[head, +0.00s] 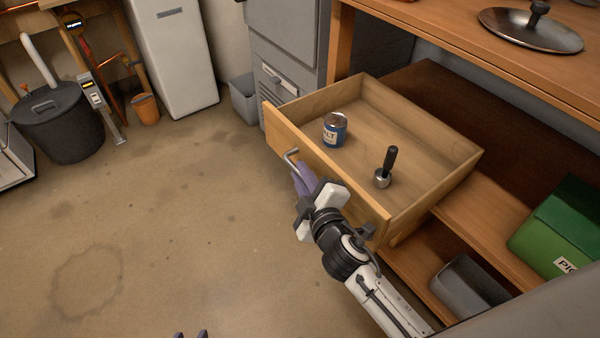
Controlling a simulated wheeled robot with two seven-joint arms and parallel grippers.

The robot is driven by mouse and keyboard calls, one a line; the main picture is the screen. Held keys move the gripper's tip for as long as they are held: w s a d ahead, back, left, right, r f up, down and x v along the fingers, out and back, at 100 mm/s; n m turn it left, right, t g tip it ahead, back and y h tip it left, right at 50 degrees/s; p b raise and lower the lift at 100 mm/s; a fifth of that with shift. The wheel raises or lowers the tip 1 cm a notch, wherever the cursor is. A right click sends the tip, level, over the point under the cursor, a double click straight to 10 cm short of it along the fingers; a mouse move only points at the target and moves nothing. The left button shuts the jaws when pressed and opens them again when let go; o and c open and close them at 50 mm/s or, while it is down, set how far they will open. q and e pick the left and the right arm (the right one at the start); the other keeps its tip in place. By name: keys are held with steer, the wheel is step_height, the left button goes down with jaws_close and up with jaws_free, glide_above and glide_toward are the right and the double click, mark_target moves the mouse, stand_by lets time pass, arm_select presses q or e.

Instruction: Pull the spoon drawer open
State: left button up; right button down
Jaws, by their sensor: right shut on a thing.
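The wooden spoon drawer (284,133) stands pulled well out from under the workbench, with its inside showing. In it are a blue can (334,134) with a partly readable label and a small metal scoop (383,179) with a black handle standing up. My right gripper (300,172) is at the drawer front, its purple fingers shut on the metal drawer handle (291,155).
The workbench (440,35) holds a metal lid-like disc (530,30). Below it, a green box (560,230) and a grey bin (468,288) sit on shelves at the right. A grey cabinet (285,50) stands behind the drawer. The floor (150,220) at the left is clear.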

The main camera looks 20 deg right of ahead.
steer(key=shift+s+a, duration=0.1)
steer(key=shift+a, duration=0.2)
steer(key=c, duration=1.8)
jaws_free()
steer(key=shift+r, duration=0.15)
